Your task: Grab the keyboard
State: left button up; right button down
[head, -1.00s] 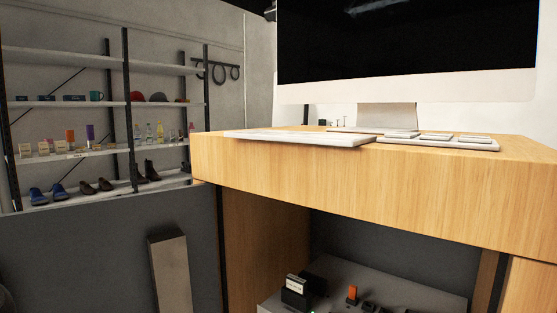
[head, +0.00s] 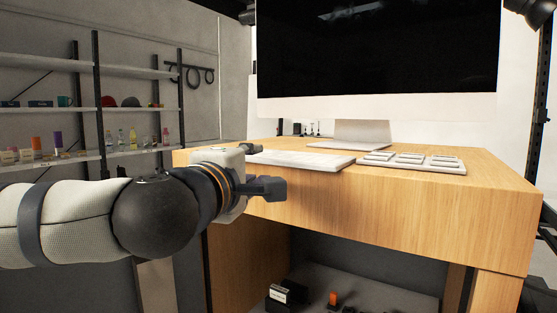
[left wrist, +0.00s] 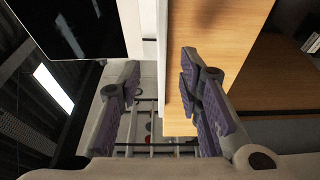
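The keyboard (head: 300,159) is a thin white slab lying flat on the wooden desk, near its front left edge. My left gripper (head: 270,188) is in front of the desk's front face, just below and left of the keyboard in the head view. In the left wrist view its two purple-padded fingers (left wrist: 165,95) are spread apart with a wide gap. A white edge, seemingly the keyboard (left wrist: 161,50), runs between them in the picture; contact cannot be told. My right gripper is not in view.
A large monitor (head: 375,45) stands behind the keyboard on the desk (head: 400,205). A white tray with several tiles (head: 412,162) lies right of the keyboard. Shelves with shoes and bottles (head: 120,138) stand at the back left. The desk's right end is clear.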

aim_at(264, 161)
pick_arm(q)
jog(key=x, duration=0.4)
jog(key=shift+w+d, duration=0.15)
grip_shut()
